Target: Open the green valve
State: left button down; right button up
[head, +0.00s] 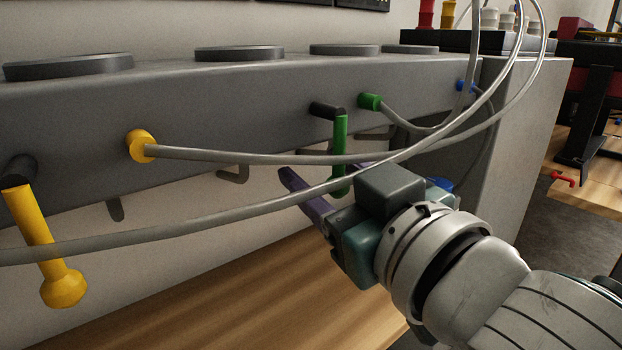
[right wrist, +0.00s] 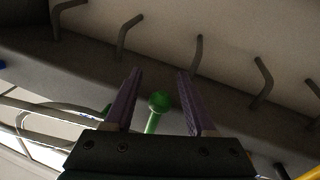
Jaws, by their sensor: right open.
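The green valve handle (head: 341,150) hangs straight down from a dark stub on the front of the grey bench. In the right wrist view its round green end (right wrist: 158,101) sits between the two purple fingers. My right gripper (head: 305,195) is open, with its fingers on either side of the handle's lower end; I cannot tell whether either finger touches it. The handle's lower part is partly hidden by the gripper in the head view. My left gripper is out of view.
A yellow valve handle (head: 41,238) hangs at the left. Grey hoses run from a yellow connector (head: 140,146), a green connector (head: 370,102) and a blue connector (head: 464,86), passing close to my right arm. Several hooks sit under the bench (head: 240,95).

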grip_shut()
dwell(0.5)
dwell(1.0)
